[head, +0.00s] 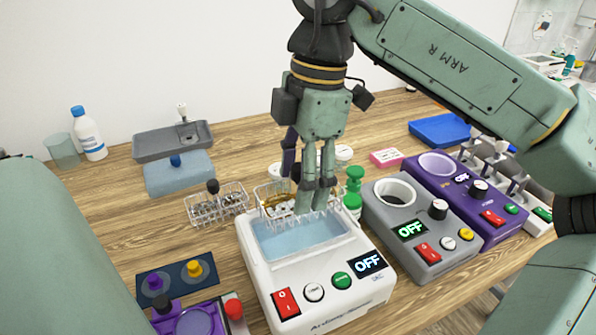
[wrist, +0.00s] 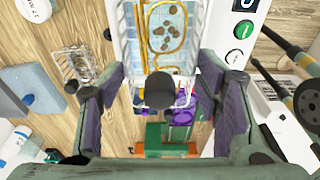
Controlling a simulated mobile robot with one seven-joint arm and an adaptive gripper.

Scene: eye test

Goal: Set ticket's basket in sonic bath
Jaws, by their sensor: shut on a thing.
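My gripper (head: 316,200) is shut on the black knob handle (wrist: 159,90) of a wire basket (head: 266,192). In the wrist view the basket (wrist: 125,35) holds a gold-coloured looped piece and several brown, coin-like pieces. The white sonic bath (head: 262,281) has blue liquid in its open tank and its display reads OFF. The basket is at the tank's back edge, with blue showing beneath it in the wrist view; I cannot tell how high it is. A pink ticket (head: 386,157) lies behind the grey unit; its writing is too small to read.
A second wire basket (head: 217,206) with dark pieces stands left of the bath. A grey heater-like unit (head: 415,232) and a purple unit (head: 455,205) stand close on the right. Green-capped bottles (head: 354,180) stand just behind the bath. A blue block (head: 180,176) is at back left.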

